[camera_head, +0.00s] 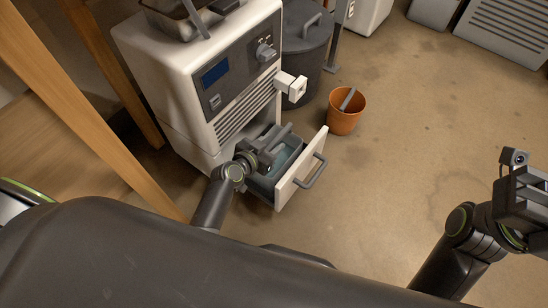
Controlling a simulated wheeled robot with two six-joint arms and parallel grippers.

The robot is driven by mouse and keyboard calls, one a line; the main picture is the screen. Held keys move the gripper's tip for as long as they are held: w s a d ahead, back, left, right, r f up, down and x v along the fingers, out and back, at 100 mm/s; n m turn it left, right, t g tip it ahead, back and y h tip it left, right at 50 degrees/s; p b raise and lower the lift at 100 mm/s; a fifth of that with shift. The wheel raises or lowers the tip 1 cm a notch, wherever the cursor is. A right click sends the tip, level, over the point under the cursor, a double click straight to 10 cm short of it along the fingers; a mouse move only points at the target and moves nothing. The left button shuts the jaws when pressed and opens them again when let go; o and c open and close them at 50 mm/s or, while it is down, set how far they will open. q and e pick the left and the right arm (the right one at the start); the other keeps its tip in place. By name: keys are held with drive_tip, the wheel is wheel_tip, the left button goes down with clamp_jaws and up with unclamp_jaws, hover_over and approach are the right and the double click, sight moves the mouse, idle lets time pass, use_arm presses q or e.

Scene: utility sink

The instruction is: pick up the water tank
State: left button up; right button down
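The water tank (288,157), a grey bin with a bluish inside, sits in the pulled-out drawer (305,170) at the bottom of a white machine (200,70). The drawer has a pale front with a grey bar handle (313,172). My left gripper (278,143) is over the tank's left part and hides some of it. Its dark fingers blend with the tank, so I cannot tell whether they touch it or are open. My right gripper (522,195) is at the right edge, far from the tank. Its finger state is unclear.
An orange bucket (345,112) stands on the floor right of the drawer. A dark lidded bin (305,45) stands behind it. A white block (291,88) juts from the machine above the drawer. Wooden posts (90,75) stand at the left. The floor (420,130) at the right is clear.

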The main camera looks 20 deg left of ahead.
use_arm(q)
drive_tip(key=shift+w, duration=0.1)
drive_tip(key=shift+c, duration=0.4)
clamp_jaws()
idle(0.9)
